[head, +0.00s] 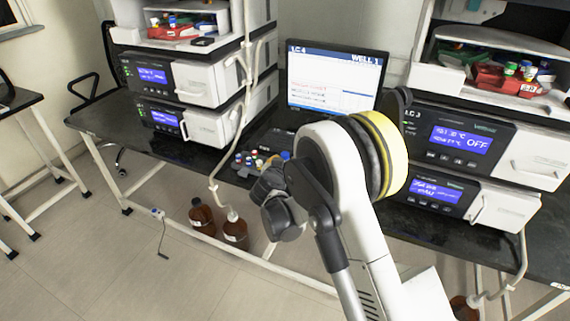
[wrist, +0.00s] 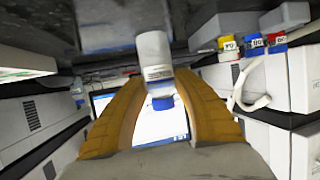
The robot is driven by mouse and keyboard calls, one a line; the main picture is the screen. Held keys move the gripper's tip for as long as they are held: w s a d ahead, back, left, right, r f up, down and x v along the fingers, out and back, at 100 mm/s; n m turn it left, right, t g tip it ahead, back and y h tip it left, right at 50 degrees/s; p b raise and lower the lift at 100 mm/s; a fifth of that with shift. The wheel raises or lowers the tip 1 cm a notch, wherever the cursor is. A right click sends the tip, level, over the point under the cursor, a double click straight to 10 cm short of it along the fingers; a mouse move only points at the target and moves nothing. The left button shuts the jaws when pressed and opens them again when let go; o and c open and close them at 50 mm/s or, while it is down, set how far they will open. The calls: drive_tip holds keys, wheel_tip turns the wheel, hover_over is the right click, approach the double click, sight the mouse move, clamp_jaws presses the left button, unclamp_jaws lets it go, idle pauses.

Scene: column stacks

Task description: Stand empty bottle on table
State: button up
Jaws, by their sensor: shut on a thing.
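In the wrist view, which looks upside down, a white bottle (wrist: 154,50) with a printed label and a blue cap (wrist: 163,103) sits between the yellow fingers of my gripper (wrist: 160,82). The fingers are shut on it. Its blue end points down in the picture and its white end meets the dark surface at the top; I cannot tell whether it touches. In the head view my gripper (head: 268,185) is over the black table (head: 92,120), in front of the monitor.
A monitor (head: 335,75) stands behind my arm, with instrument stacks left (head: 205,85) and right (head: 470,145). Small coloured-cap vials (head: 250,160) stand beside my gripper. A white tube (head: 213,175) runs down to brown bottles (head: 236,230) on the floor. Bare tabletop shows at the far left.

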drive_tip(key=o, duration=0.8)
drive_tip(key=shift+f, duration=0.1)
